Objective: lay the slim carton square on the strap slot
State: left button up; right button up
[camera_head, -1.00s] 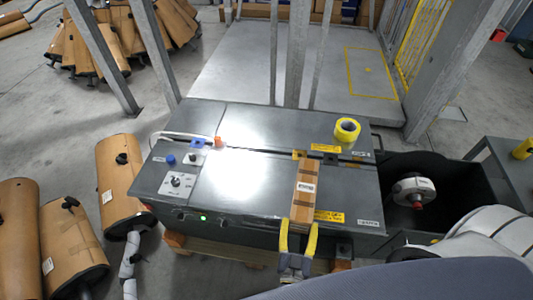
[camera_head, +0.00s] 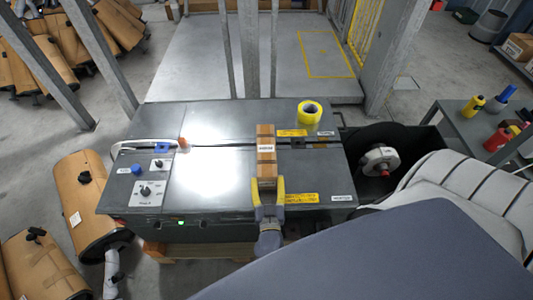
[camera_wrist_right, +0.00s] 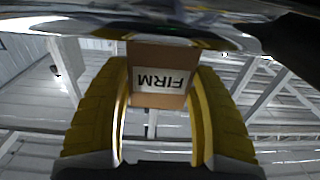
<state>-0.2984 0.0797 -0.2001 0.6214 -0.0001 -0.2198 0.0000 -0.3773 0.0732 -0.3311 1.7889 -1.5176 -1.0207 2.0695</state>
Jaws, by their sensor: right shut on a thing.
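The slim carton (camera_head: 265,143) is brown with a white label and lies across the dark strap slot (camera_head: 225,146) of the grey machine top in the head view. Its long side runs roughly at right angles to the slot. My right gripper (camera_head: 268,188) has its yellow fingers shut on the carton's near end. In the right wrist view the carton (camera_wrist_right: 158,75) sits between both yellow fingers, its FIRM label upside down. I cannot tell whether the carton touches the machine top (camera_head: 215,185). My left gripper is out of view.
A black reel housing (camera_head: 410,140) is at the right. Brown mufflers (camera_head: 90,200) lie at the left.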

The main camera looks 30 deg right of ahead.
aim_at(266, 170)
jog(key=shift+x, duration=0.8)
jog(key=x, duration=0.3)
jog(key=shift+w+d, duration=0.1)
jog(key=shift+w, duration=0.1)
jog(key=shift+s+f, duration=0.15)
jog(key=shift+f, duration=0.6)
jog(key=o, duration=1.4)
jog(key=shift+s, duration=0.15)
jog(key=v, duration=1)
jog(key=shift+s+a+f, duration=0.1)
jog(key=shift+s+a, duration=0.1)
jog(key=shift+a, duration=0.1)
jog(key=shift+o, duration=0.7)
jog(key=shift+s+a, duration=0.35)
jog(key=shift+s, duration=0.25)
